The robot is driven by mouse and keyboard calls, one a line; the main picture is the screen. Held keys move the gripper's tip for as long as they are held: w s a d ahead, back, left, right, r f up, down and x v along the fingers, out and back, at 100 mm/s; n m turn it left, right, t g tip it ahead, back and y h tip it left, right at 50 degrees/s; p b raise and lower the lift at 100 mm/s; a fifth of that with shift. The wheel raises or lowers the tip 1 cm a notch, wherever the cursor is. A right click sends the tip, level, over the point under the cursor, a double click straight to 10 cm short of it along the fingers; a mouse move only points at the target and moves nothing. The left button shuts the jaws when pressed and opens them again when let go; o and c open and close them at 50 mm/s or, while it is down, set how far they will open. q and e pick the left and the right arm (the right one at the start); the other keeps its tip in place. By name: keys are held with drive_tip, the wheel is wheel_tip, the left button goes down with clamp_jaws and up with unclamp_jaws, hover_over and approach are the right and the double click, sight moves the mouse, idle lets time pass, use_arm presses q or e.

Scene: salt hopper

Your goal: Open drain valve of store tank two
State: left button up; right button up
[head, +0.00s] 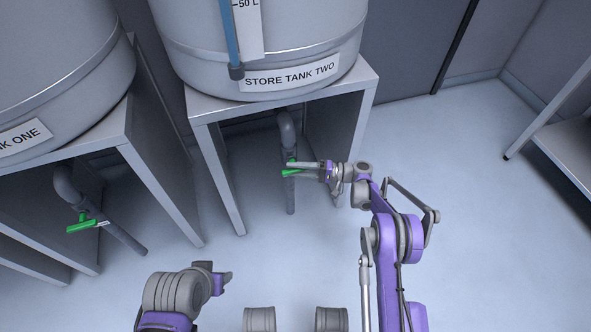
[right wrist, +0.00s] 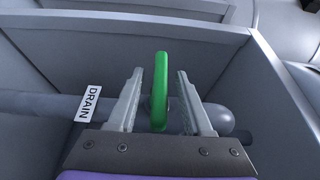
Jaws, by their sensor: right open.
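Store tank two (head: 262,50) stands on a grey stand, with its name label on the front. Its grey drain pipe (head: 287,128) comes down under the stand and carries a green valve handle (head: 289,173). In the right wrist view the handle (right wrist: 160,92) lies crosswise to the pipe, which bears a DRAIN label (right wrist: 88,103). My right gripper (head: 298,168) is open at the handle; in the right wrist view its fingers (right wrist: 160,74) stand on either side of it, with gaps visible. My left gripper (head: 222,279) is low in the head view, away from the tanks; its jaw opening is unclear.
Store tank one (head: 55,65) stands to the left, with a similar green handle (head: 82,224) on its drain pipe. The stand's side panels (head: 345,120) flank the drain pipe. A metal shelf (head: 570,140) is at the right edge. The floor (head: 480,220) right of my arm is clear.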

clamp_jaws()
drive_tip(key=shift+h, duration=0.3)
drive_tip(key=n+h+p, duration=0.1)
drive_tip(key=h+p, duration=0.1)
drive_tip(key=h, duration=0.1)
drive_tip(key=shift+r, duration=0.2)
drive_tip(key=n+h+p, duration=0.1)
drive_tip(key=h, duration=0.1)
drive_tip(key=t+h+p, duration=0.1)
drive_tip(key=h, duration=0.2)
drive_tip(key=shift+n, duration=0.4)
drive_tip(key=h+p, duration=0.1)
drive_tip(key=h, duration=0.2)
drive_tip(key=shift+a+f+n+t+h, duration=0.1)
drive_tip(key=shift+n+t+h, duration=0.7)
drive_tip(key=shift+t+h, duration=0.3)
drive_tip(key=shift+h, duration=1.3)
drive_tip(key=shift+f, duration=0.1)
